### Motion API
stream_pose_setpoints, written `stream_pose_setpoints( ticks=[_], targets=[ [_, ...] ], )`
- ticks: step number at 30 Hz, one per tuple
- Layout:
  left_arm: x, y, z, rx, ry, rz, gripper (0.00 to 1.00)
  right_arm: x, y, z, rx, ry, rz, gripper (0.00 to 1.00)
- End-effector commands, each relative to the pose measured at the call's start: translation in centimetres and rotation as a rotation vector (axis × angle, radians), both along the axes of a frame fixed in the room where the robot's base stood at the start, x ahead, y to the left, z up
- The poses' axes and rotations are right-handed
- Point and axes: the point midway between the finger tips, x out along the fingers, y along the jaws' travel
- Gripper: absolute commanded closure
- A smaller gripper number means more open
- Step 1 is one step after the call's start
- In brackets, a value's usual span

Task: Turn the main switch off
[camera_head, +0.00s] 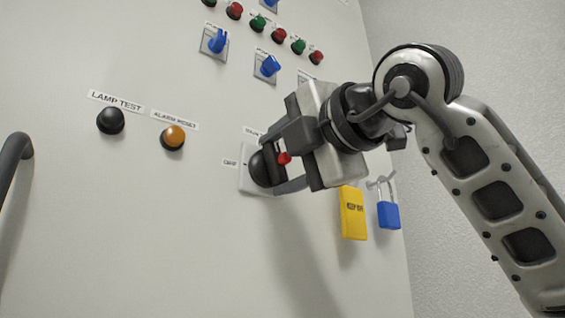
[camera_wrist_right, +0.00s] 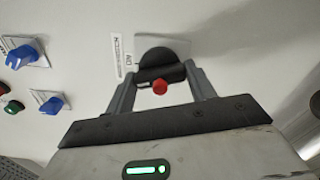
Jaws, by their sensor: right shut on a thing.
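The main switch (camera_head: 259,169) is a black rotary knob with a red part, set on a pale square plate on the cabinet front. An "OFF" label shows to its left in the head view. In the right wrist view the switch (camera_wrist_right: 159,66) sits between the two fingers, with its red tip towards the camera and an "ON" label beside it. My right gripper (camera_head: 281,172) is shut on the switch and partly hides it in the head view; its fingers also show in the right wrist view (camera_wrist_right: 160,88). My left gripper is not in view.
A yellow tag (camera_head: 353,213) and a blue padlock (camera_head: 389,214) hang just right of the gripper. A black lamp test button (camera_head: 111,120), an orange alarm reset button (camera_head: 173,137) and blue selector knobs (camera_head: 218,42) are on the cabinet. A dark handle (camera_head: 12,160) is at the left.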

Motion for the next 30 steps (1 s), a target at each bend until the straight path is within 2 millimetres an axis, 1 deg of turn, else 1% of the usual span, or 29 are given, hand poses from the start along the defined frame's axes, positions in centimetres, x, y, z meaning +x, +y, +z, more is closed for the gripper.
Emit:
stream_pose_setpoints(
  ticks=[9, 30],
  targets=[
    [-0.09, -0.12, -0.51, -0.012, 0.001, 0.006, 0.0, 0.05, -0.08, -0.15, -0.247, -0.176, -0.003, 0.68],
    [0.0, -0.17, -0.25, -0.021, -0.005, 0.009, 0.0, 0.01, -0.04, -0.05, -0.773, -0.559, 0.0, 0.68]
  ],
)
